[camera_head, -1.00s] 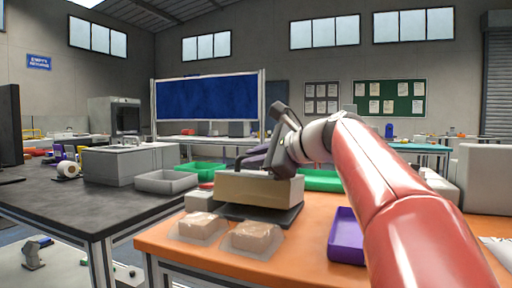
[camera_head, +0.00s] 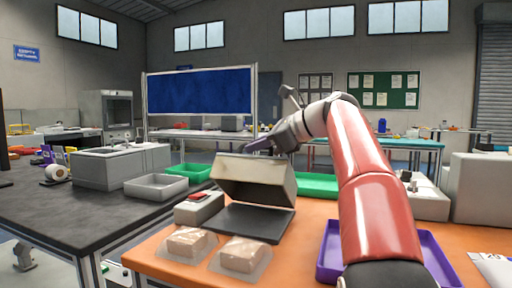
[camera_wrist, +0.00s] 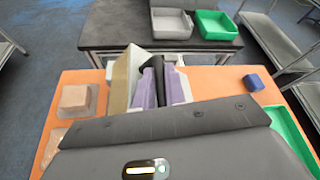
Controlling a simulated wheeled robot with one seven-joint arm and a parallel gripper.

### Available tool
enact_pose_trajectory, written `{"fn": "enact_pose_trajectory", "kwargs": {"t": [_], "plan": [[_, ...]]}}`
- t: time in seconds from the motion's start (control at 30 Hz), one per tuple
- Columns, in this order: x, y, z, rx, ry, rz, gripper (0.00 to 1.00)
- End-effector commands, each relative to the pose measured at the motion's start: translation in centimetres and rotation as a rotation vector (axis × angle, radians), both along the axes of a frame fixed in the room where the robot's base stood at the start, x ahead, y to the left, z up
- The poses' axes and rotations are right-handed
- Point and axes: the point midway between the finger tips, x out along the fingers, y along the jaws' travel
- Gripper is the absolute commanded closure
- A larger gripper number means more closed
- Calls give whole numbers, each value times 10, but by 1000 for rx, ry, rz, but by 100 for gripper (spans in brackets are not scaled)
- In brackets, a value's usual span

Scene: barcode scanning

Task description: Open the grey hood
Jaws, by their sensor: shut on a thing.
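The hood (camera_head: 255,182) is a boxy lid, beige-grey in this light, tilted up at the back of its dark base plate (camera_head: 245,222) on the orange table. A gap shows between its lower front edge and the plate. My gripper (camera_head: 262,147) is at the hood's top edge, shut on its dark handle. In the wrist view my purple-grey fingers (camera_wrist: 163,88) close around the black handle bar (camera_wrist: 182,72), with the hood's tan and white panels (camera_wrist: 122,82) beside them. The inside of the hood is mostly hidden.
A small red-topped box (camera_head: 199,207) stands left of the base plate. Two wrapped packs (camera_head: 187,242) lie in front. A purple tray (camera_head: 330,255) is under my arm at right. A green tray (camera_head: 316,184) sits behind. A dark table with a grey tray (camera_head: 156,188) adjoins at left.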

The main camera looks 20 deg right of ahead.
Motion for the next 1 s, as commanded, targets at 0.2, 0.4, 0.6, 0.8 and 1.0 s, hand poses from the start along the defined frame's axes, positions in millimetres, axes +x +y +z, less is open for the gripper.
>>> {"fn": "enact_pose_trajectory", "kwargs": {"t": [0.2,0.4,0.6,0.8,1.0], "plan": [[2,-2,0,5,8,-2,100],[1,-2,0,4,7,-2,100],[1,-1,0,4,7,-2,78],[1,-2,0,4,6,-1,78],[-15,-19,10,3,5,-5,78]]}}
